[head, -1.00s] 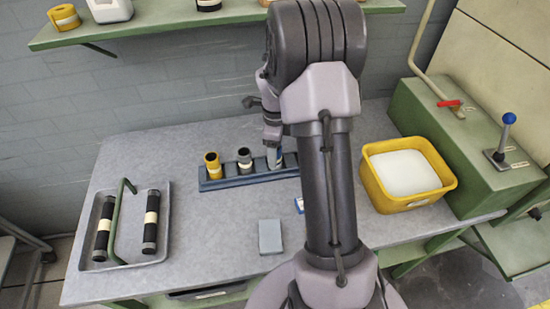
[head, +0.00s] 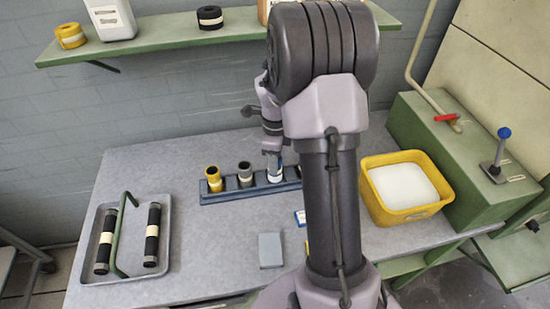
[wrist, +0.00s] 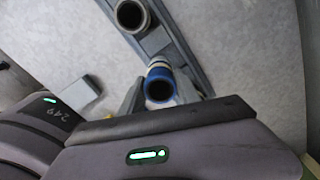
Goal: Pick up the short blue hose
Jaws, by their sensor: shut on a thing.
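The short blue hose (wrist: 159,86) has a blue end and a pale band. It stands open end up between the two fingers of my gripper (wrist: 160,92) in the wrist view. In the head view the hose (head: 275,176) is partly hidden below my gripper (head: 273,156), at the right part of the blue-grey rack (head: 225,196). The gripper is shut on the hose. I cannot tell whether the hose's lower end is still in the rack.
A yellow hose (head: 213,179) and a grey-black hose (head: 245,174) stand in the rack to the left. A tray (head: 128,271) with two black hoses is at far left. A yellow bin (head: 372,200) is at right. A grey block (head: 271,250) lies in front.

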